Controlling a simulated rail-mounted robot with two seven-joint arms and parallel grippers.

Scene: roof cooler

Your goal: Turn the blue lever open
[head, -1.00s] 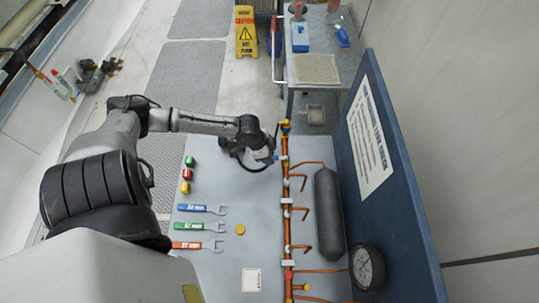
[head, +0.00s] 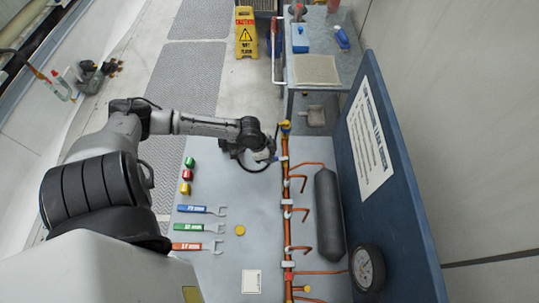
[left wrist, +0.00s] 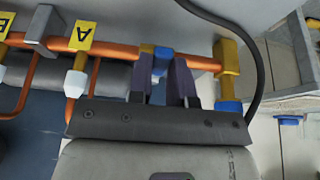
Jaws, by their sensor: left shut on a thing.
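The blue lever (left wrist: 162,60) shows in the left wrist view at the copper pipe (left wrist: 115,48), beside a yellow fitting. My left gripper (left wrist: 164,68) has its two dark fingers on either side of the lever and is shut on it. In the head view my left gripper (head: 274,157) is at the upper part of the pipe (head: 285,195), and the lever is mostly hidden there. How far the lever is turned is hard to tell. My right gripper is not in view.
A yellow fitting with a blue end (left wrist: 229,106) stands right of the gripper, and a yellow A tag (left wrist: 82,36) left. Wrenches (head: 200,209), coloured caps (head: 187,174) and a dark cylinder (head: 328,213) lie on the bench. A blue panel (head: 395,190) borders it on the right.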

